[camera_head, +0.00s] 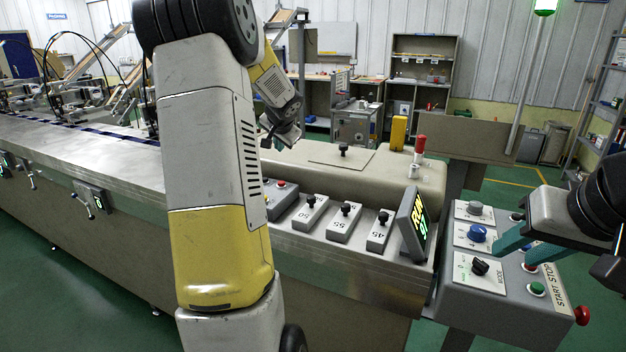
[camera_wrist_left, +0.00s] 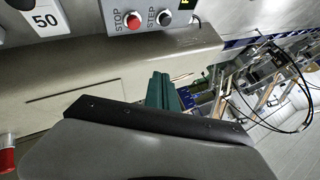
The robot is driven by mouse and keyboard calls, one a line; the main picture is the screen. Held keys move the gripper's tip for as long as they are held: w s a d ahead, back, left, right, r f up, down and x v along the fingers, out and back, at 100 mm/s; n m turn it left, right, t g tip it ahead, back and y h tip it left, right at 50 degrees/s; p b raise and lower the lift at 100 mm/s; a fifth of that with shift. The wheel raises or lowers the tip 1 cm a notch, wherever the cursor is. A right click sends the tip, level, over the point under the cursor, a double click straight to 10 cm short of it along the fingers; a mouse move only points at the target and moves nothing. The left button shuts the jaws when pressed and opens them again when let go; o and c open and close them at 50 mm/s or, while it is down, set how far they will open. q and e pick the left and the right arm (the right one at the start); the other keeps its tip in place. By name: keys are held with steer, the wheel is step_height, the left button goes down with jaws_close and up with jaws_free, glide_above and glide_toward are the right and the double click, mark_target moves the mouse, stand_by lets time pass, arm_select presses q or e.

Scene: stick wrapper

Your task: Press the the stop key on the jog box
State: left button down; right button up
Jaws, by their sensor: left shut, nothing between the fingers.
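The jog box (camera_wrist_left: 150,17) is a grey box at the top of the left wrist view. Its red stop key (camera_wrist_left: 134,20) is labelled STOP, beside a black STEP key (camera_wrist_left: 164,18). In the head view the jog box (camera_head: 279,203) is partly hidden behind my left arm, and a red key (camera_head: 281,184) shows on it. My left gripper (camera_wrist_left: 162,90) has its teal fingers shut and empty, apart from the stop key. In the head view its fingertips cannot be made out. My right gripper (camera_head: 526,244) has teal fingers spread apart over the START/STOP panel at the right.
Levers on numbered plates (camera_head: 345,222) and a lit display (camera_head: 413,222) stand right of the jog box. The START/STOP panel (camera_head: 508,305) has a blue knob (camera_head: 477,233) and several buttons. A red-topped post (camera_head: 419,148) stands on the machine's cover.

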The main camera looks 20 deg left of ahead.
mark_target(281, 184)
stand_by(0.3)
arm_select(q)
steer(key=shift+f, duration=4.4)
steer(key=shift+f, duration=0.4)
steer(key=shift+f, duration=0.5)
steer(key=shift+r, duration=0.9)
steer(key=shift+r, duration=0.15)
